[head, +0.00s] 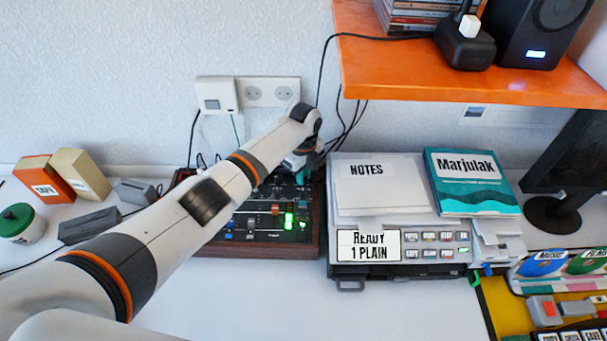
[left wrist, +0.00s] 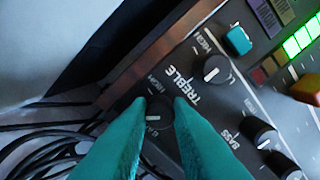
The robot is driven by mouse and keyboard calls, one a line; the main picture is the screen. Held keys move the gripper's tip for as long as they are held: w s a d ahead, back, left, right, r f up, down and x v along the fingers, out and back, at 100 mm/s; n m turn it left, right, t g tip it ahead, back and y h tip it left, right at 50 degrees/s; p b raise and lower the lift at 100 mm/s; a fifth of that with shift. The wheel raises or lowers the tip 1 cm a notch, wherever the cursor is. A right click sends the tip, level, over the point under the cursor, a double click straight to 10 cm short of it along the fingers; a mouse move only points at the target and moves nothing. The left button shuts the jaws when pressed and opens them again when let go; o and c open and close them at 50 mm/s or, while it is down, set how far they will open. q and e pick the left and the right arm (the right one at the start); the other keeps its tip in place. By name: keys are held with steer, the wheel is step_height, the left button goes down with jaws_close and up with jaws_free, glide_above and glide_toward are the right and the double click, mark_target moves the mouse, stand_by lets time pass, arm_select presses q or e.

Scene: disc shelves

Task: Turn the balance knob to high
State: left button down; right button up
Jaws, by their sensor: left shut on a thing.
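The dark mixer panel (head: 262,237) with wooden sides sits on the white desk, partly hidden by my left arm. In the left wrist view, a round black knob (left wrist: 159,113) with a pale pointer line stands near the panel's edge. Its label is partly covered by a finger, with only the first letters showing, which fit balance. My left gripper (left wrist: 160,104) has its teal fingertips shut on this knob from both sides. In the head view, the left gripper (head: 303,172) is at the panel's back right corner, and the knob is hidden there. My right gripper is not in view.
A treble knob (left wrist: 216,69), a bass knob (left wrist: 258,131) and a teal button (left wrist: 238,41) are near the held knob. Loose black cables (left wrist: 40,150) lie beside the panel. A grey printer-like device (head: 390,258) stands close on the right, under an orange shelf (head: 400,75).

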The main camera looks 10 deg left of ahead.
arm_select(q)
steer(key=m+b, duration=0.1)
steer(key=m, duration=0.4)
steer(key=shift+w+m, duration=0.1)
steer(key=shift+m, duration=0.2)
steer(key=m+b, duration=0.1)
steer(key=m, duration=0.4)
steer(key=shift+r+m, duration=0.15)
steer(key=shift+m, duration=0.15)
steer(key=c, duration=1.6)
jaws_free()
step_height(320, 180, up, 12)
steer(key=shift+f+b, duration=0.1)
steer(key=shift+b, duration=0.7)
